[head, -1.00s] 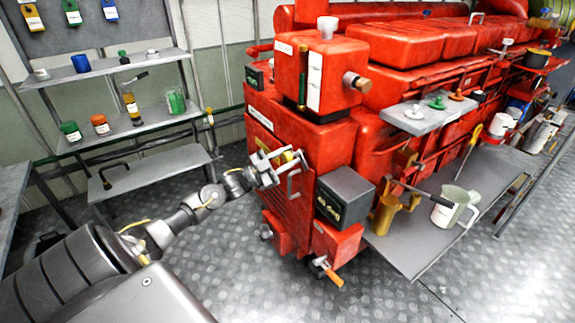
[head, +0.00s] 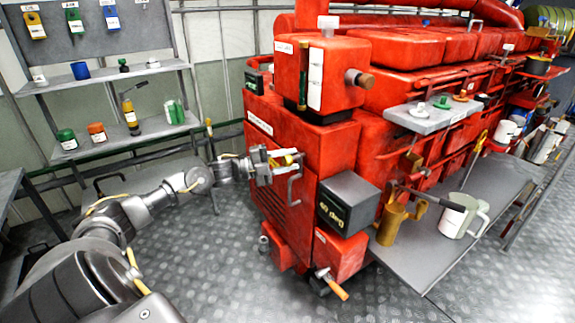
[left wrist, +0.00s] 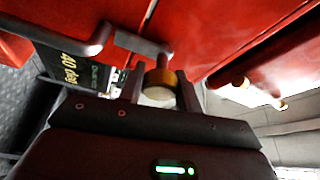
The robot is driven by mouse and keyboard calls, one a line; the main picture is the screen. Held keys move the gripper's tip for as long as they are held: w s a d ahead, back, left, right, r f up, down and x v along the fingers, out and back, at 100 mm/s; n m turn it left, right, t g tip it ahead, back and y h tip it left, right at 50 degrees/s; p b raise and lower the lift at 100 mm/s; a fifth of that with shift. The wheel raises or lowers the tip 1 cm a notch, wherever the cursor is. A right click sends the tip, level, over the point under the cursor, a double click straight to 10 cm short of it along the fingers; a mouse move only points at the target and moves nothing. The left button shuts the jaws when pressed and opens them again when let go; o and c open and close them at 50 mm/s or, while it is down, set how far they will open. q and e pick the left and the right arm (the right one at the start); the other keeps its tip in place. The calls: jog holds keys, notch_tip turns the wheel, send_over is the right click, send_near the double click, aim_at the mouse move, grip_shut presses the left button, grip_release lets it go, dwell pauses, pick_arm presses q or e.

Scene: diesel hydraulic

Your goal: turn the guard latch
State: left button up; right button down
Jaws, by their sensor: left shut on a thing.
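The guard latch (head: 291,158) is a small yellow piece on the red guard panel (head: 279,199) at the near end of the engine. My left gripper (head: 284,160) reaches it from the left and is shut on it. In the left wrist view the latch's round brass-coloured end (left wrist: 160,80) sits between the two fingers (left wrist: 160,92). The fingers partly hide the latch, and I cannot tell its exact turn angle. My right gripper is not in view.
A grey handle (head: 294,188) stands out from the panel just below the latch. A dark box (head: 347,203) marked "40 deg" is to the right. A shelf rack (head: 105,80) stands behind on the left.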

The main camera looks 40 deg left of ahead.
pick_arm(q)
jog(key=shift+f+m+g, duration=0.1)
jog(key=shift+m+g, duration=0.2)
jog(key=shift+m, duration=0.1)
jog(key=o, duration=1)
jog(key=shift+c, duration=0.2)
jog(key=shift+s+a, duration=0.15)
jog(key=shift+s, duration=0.1)
jog(key=b+v, duration=0.1)
jog(key=v, duration=0.9)
